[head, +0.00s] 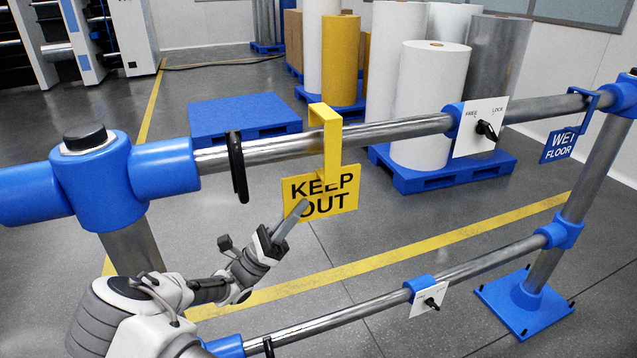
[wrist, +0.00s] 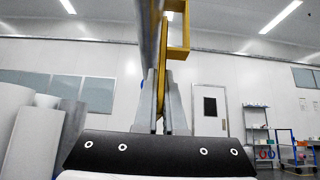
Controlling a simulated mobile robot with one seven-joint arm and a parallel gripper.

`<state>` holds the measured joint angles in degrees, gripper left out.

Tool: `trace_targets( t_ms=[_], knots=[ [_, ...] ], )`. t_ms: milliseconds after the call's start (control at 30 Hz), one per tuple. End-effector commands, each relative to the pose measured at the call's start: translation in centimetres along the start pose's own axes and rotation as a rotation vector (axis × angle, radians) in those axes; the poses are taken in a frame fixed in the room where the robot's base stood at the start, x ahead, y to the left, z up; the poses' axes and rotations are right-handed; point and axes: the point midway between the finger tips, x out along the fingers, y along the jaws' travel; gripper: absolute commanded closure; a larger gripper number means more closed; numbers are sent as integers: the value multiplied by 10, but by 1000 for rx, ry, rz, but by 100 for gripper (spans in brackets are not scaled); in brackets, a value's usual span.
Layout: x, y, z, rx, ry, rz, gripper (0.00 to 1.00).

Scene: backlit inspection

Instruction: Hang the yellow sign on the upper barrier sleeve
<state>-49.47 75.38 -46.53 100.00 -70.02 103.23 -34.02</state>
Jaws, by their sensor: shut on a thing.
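The yellow KEEP OUT sign (head: 335,196) is upright in front of the upper metal rail (head: 385,130). Its hook (head: 324,112) shows above and across this rail; I cannot tell whether it rests on it. My gripper (head: 297,212) is shut on the sign's lower left part. In the wrist view, the gripper fingers (wrist: 160,100) stand on both sides of the edge-on sign (wrist: 162,85), with the hook's bend at upper right. The upper blue sleeve (head: 452,120) sits farther right on the rail, partly hidden by a white FREE/LOCK plate (head: 480,127) with a black knob.
A black ring (head: 236,166) hangs on the rail left of the sign. A blue WET FLOOR sign (head: 562,143) hangs at far right. A lower rail (head: 320,328) carries another blue sleeve (head: 420,287). Blue corner fittings (head: 88,180) end the upper rail. Pallets and rolls stand behind.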

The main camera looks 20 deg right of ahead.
Motion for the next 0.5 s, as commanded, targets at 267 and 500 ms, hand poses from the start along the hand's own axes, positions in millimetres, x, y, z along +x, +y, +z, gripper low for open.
trace_targets(
  t_ms=[267,500],
  knots=[
    [1,-17,1,-1,-1,1,100],
    [1,-31,1,-2,0,0,100]
  ],
)
